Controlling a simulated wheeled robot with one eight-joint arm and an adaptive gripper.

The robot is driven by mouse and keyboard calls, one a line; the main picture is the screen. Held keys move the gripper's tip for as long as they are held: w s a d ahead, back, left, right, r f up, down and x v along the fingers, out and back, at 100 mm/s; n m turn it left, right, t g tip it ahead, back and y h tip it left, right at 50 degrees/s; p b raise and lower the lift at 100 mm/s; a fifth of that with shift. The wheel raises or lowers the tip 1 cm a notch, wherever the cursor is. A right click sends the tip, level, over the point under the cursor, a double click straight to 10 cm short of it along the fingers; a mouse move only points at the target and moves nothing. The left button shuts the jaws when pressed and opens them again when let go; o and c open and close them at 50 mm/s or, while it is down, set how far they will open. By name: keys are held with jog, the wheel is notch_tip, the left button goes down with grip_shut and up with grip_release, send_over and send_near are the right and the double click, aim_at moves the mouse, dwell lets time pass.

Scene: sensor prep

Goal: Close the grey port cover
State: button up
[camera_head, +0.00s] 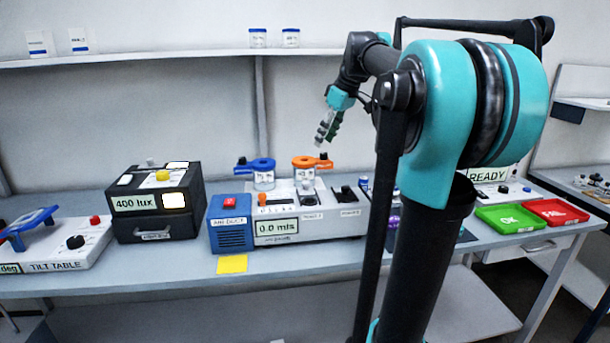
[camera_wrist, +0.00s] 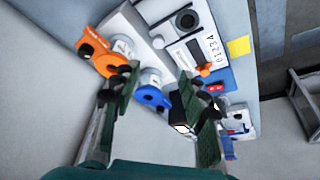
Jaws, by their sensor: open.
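The air duct unit (camera_head: 290,228) has a blue left end and a pale body with two labelled front sections. Dark round parts (camera_head: 347,192) sit on its top, and one also shows on a grey square in the wrist view (camera_wrist: 186,19). I cannot clearly make out which part is the grey port cover or how it stands. My gripper (camera_head: 322,138) is open and empty, above and apart from the unit. In the wrist view its two green fingers (camera_wrist: 159,70) are spread, with the unit beyond them.
An orange ring holder (camera_head: 311,162) and a blue one (camera_head: 256,164) stand with clear jars at the unit's back edge. The black lux box (camera_head: 157,203) is to the left. Green (camera_head: 509,218) and red (camera_head: 556,211) trays lie right. A yellow note (camera_head: 232,264) lies in front.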

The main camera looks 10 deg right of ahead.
send_near(306, 182)
jog(key=x, duration=0.8)
jog(key=shift+a+f, duration=0.1)
jog(key=shift+f, duration=0.15)
grip_shut()
dwell(0.3)
